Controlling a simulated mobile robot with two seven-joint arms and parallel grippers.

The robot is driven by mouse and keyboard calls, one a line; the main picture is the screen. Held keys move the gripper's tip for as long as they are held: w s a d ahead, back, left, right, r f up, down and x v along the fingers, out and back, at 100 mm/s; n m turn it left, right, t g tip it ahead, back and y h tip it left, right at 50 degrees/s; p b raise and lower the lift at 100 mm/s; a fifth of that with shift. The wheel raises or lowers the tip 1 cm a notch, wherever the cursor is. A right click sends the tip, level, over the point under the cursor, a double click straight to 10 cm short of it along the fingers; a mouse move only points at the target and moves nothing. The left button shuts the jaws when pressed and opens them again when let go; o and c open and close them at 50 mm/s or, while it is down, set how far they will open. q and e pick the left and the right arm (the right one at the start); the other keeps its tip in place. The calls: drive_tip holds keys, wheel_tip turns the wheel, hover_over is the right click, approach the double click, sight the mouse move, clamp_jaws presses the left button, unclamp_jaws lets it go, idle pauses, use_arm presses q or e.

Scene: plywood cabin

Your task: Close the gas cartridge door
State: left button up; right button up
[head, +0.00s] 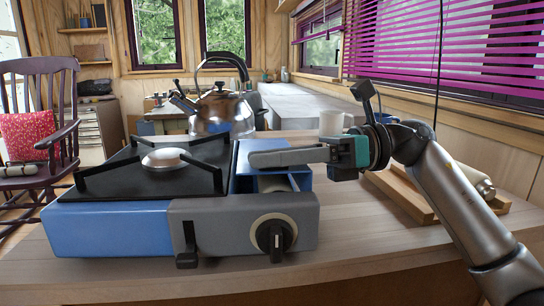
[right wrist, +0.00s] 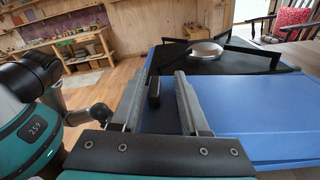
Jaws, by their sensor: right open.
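The blue camping stove (head: 120,222) stands on the wooden table with its grey front panel and black knob (head: 275,236) facing me. The gas cartridge compartment is at its right end, and part of a pale cartridge (head: 277,184) shows inside, so it is uncovered. The blue door (head: 243,178) seems raised beside the black top, partly hidden by my fingers; its exact angle is hard to tell. In the right wrist view a broad blue panel (right wrist: 255,122) lies right of my fingers. My right gripper (head: 255,158) is open and empty over the compartment. My left gripper is out of view.
A steel kettle (head: 222,110) stands behind the stove. A white mug (head: 331,122) is behind my right gripper. A wooden tray (head: 400,194) with a pale cylinder (head: 474,182) lies to the right, beneath my right arm. The table front is clear.

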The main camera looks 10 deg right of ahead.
drive_tip(key=shift+d, duration=0.2)
use_arm(q)
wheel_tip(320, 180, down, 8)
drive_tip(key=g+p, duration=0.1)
drive_tip(key=p, duration=0.2)
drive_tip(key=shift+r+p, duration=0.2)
drive_tip(key=shift+p, duration=0.1)
use_arm(e)
drive_tip(key=d, duration=1.5)
drive_tip(key=shift+r, duration=0.4)
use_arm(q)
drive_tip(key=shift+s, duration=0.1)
use_arm(e)
drive_tip(key=shift+w+a, duration=0.1)
